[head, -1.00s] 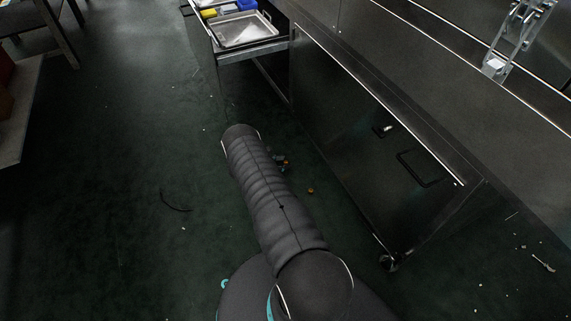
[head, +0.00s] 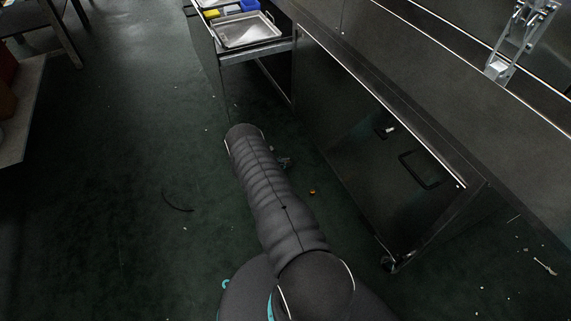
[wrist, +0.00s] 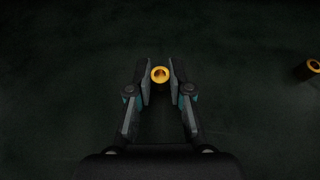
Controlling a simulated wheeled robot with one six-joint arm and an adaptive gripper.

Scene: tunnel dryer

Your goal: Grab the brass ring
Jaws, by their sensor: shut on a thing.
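The brass ring (wrist: 160,74) sits between the two fingertips of my gripper (wrist: 160,80) in the wrist view. Its round opening faces the camera. My gripper is shut on it, with a finger pad against each side. In the head view my gripper (head: 285,162) shows only partly beside my dark arm, low over the green floor, and the held ring cannot be made out there.
A second small brass piece (wrist: 313,67) lies at the right edge of the wrist view; a small brass spot (head: 312,192) shows on the floor. A dark steel cabinet (head: 375,150) stands to the right. A metal tray (head: 246,31) is on a stand at the back.

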